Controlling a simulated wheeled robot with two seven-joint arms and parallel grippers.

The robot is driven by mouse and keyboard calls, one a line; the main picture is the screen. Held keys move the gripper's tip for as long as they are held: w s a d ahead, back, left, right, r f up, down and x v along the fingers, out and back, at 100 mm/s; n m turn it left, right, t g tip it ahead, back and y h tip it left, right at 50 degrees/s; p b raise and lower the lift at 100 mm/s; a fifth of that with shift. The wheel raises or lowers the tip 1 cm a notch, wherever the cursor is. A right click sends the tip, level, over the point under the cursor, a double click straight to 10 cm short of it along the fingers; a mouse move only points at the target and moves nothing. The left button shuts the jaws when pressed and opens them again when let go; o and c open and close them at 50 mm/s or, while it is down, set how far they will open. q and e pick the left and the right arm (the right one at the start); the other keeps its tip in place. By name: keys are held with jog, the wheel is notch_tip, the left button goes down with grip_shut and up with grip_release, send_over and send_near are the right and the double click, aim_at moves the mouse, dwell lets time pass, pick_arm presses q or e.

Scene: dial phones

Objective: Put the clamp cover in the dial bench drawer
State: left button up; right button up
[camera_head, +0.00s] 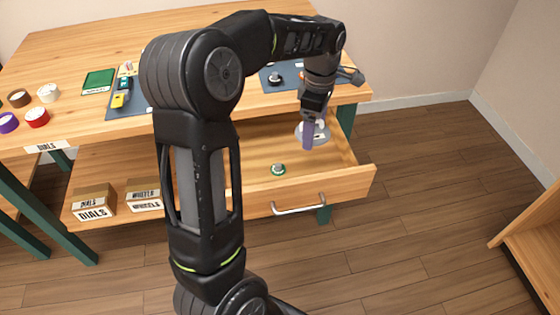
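The dial bench drawer (232,163) is pulled out under the right end of the bench, its wooden interior facing up. My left arm reaches across the view, with its gripper (309,122) pointing down over the back right of the drawer. An upright purple strip (308,136) and a pale grey round piece (325,132) show at the fingertips. I cannot tell which is the clamp cover, whether the fingers grip it, or whether it touches the drawer floor. My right gripper is not in view.
A small green-rimmed round part (278,169) lies in the drawer near its front. Labelled boxes (93,203) sit on the lower shelf. Clear floor lies right; another wooden unit (535,240) stands there.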

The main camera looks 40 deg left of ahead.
pick_arm(q)
jog(key=shift+a, duration=0.1)
send_over(310, 162)
jog(key=shift+f, duration=2.45)
jog(key=shift+f+b, duration=0.5)
jog(key=shift+f, duration=2.05)
jog(key=shift+f, duration=0.2)
jog(key=o, duration=1.3)
jog(key=shift+o, duration=0.2)
jog(key=shift+r, duration=0.1)
